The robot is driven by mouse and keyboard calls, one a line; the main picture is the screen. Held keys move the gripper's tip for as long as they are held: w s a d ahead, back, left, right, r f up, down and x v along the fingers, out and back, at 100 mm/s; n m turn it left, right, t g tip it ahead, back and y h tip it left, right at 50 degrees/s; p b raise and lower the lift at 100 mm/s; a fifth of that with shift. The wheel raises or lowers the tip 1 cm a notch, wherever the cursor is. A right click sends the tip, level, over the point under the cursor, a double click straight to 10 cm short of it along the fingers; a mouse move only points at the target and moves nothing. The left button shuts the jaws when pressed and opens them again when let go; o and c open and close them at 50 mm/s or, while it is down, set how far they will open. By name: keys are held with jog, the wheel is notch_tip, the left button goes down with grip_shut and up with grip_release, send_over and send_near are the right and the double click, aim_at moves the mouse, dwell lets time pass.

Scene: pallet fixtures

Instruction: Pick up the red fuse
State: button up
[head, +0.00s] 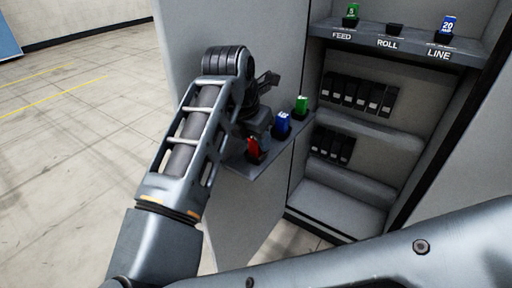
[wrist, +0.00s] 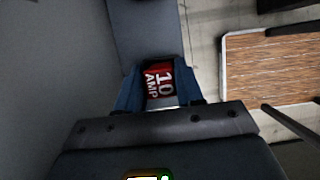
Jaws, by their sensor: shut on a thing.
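The red fuse (head: 253,149) is on the small grey shelf on the cabinet's open door in the head view, at the near end of the row. In the wrist view the red fuse (wrist: 159,84) shows its "10 AMP" label between my fingers. My gripper (wrist: 160,90) is shut on it, with a blue-grey finger on each side. In the head view my gripper (head: 258,130) is partly hidden by my own arm. I cannot tell whether the fuse is clear of the shelf.
A blue fuse (head: 282,123) and a green fuse (head: 301,105) stand beside it on the door shelf (head: 240,160). Inside the cabinet, a panel (head: 365,37) labelled FEED, ROLL and LINE holds a green fuse (head: 351,15) and a blue fuse (head: 447,24); ROLL's holder (head: 394,29) looks empty.

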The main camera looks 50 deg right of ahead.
jog(key=shift+c, duration=1.1)
